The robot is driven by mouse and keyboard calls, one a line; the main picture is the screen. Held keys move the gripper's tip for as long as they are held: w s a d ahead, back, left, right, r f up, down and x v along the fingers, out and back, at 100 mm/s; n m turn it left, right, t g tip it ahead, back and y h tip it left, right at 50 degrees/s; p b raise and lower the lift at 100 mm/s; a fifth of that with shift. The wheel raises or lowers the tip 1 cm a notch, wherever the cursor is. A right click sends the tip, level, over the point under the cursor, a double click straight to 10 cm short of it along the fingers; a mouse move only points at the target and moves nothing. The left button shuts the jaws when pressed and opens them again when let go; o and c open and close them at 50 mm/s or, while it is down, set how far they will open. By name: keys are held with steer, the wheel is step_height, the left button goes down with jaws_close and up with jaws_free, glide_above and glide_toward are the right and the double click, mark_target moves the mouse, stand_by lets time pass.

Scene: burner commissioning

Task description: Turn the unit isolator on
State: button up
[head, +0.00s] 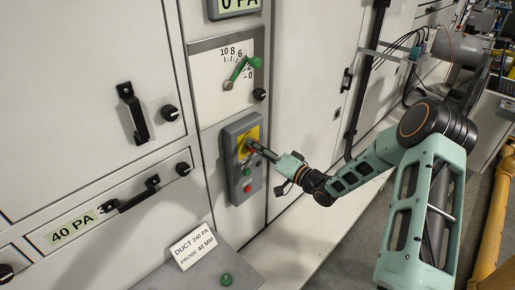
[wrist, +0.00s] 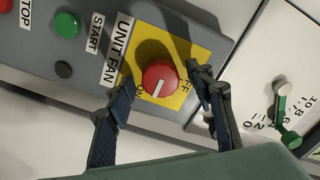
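The unit isolator is a red rotary knob (wrist: 159,78) on a yellow plate (wrist: 183,45) marked ON and OFF, beside a UNIT FAN label. Its white pointer line sits between the two marks in the wrist view, and I cannot tell that it lines up with either. My gripper (wrist: 156,91) is open, one finger on each side of the knob, with visible gaps. In the head view my gripper (head: 256,149) is at the grey control box (head: 233,127) and hides most of the knob.
Below the knob on the box are a green button (head: 247,172) and a red button (head: 248,189). A dial with a green lever (head: 241,72) is above. A sign (head: 193,247) and a green knob (head: 226,280) are on the ledge below. Cabinet handles (head: 133,113) stick out at left.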

steer(key=v, duration=1.2)
stand_by(0.3)
